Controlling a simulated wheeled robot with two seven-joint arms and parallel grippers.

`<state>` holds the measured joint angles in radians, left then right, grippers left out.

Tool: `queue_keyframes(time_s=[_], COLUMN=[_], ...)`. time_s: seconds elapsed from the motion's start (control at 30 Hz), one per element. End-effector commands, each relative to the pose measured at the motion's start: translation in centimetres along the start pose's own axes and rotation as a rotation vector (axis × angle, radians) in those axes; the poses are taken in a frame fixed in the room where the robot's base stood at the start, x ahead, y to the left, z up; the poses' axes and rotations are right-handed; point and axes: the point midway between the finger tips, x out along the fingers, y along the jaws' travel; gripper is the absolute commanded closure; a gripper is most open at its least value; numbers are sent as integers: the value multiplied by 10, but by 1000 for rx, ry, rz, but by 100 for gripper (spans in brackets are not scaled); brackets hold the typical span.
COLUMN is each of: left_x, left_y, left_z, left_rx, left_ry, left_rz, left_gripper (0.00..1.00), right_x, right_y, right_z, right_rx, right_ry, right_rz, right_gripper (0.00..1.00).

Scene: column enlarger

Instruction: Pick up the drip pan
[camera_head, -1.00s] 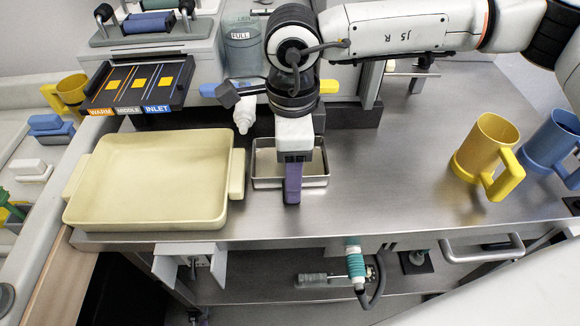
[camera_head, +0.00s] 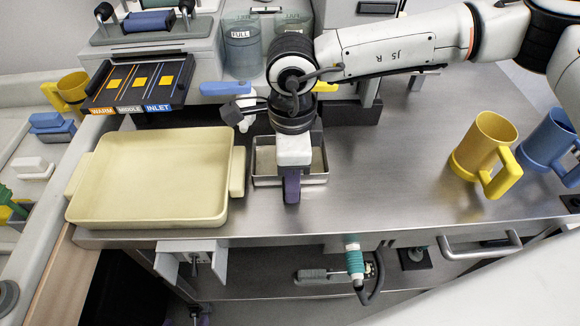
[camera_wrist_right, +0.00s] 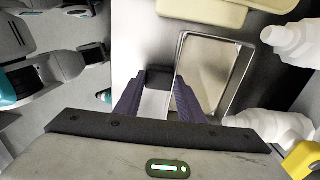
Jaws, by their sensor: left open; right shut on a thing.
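The drip pan (camera_head: 318,165) is a shallow, rectangular metal tray on the steel worktop, right of the cream tray. My right gripper (camera_head: 291,190) points down at the pan's front side and hides part of it. In the right wrist view the pan (camera_wrist_right: 215,70) lies beside the purple fingers (camera_wrist_right: 157,85). They stand a little apart at its front edge, with a dark block between them that looks like its grip. The pan sits level and seems to rest on the worktop. What seems to be my left gripper (camera_head: 198,318) barely shows at the bottom edge, away from the pan.
The cream tray (camera_head: 150,217) stands close left of the pan. Yellow (camera_head: 475,150) and blue mugs (camera_head: 548,140) stand at the right. A white bottle (camera_wrist_right: 285,42) is near the pan's back. The worktop between pan and mugs is clear.

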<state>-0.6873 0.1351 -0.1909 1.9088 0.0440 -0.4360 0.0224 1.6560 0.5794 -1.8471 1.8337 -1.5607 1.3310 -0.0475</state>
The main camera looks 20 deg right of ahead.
Motion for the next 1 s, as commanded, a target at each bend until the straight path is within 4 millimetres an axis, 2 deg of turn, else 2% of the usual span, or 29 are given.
queue_keyframes(time_s=[0.33, 0.57, 1.0], left_x=[2, 8, 26], left_y=[0, -1, -3], left_z=[1, 8, 24], left_rx=[0, 0, 1], left_ry=[1, 1, 2], left_rz=[0, 0, -1], left_gripper=[42, 42, 42], right_x=[-7, -34, -33], right_y=[-1, -1, 100], right_z=[1, 1, 1], right_rx=[1, 1, -8], right_ry=[-4, -5, -2], right_rz=[-3, -6, -2], right_gripper=[100, 100, 100])
